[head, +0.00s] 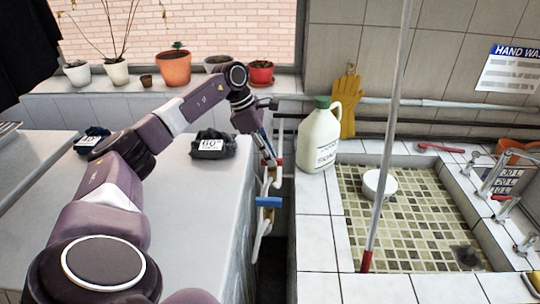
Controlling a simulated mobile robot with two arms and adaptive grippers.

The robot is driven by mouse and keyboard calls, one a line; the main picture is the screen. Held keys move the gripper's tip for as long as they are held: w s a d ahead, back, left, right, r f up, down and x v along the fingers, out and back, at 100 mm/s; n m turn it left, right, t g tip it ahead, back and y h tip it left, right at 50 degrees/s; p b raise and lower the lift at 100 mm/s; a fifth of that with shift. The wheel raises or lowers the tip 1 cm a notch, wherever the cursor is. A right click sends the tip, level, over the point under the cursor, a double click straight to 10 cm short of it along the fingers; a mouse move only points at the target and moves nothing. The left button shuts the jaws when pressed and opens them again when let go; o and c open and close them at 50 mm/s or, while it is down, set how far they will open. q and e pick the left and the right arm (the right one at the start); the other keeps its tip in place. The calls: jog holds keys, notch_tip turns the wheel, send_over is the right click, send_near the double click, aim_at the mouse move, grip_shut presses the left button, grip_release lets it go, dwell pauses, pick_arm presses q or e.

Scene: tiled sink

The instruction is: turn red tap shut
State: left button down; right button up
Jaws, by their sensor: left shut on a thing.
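My left arm reaches in from the left over the white worktop. Its gripper (270,157) points down into the gap between the worktop and the tiled sink. It is shut on the red tap (279,161), a red handle on a white pipe. The fingers hide much of the handle, so I cannot tell its exact angle. Below it on the same pipework is a blue handle (268,202), lying level across the pipe. My right gripper is not in view.
A white jug with a green cap (321,137) stands on the tiled edge just right of the gripper. A pole (386,150) stands across the sink (400,220). Another red-handled fitting (501,198) is at the right. Dark labelled packs (212,145) lie on the worktop.

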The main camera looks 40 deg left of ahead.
pick_arm(q)
jog(key=shift+r, duration=0.1)
jog(key=c, duration=2)
grip_release()
jog(key=shift+o, duration=0.2)
jog(key=v, duration=1.2)
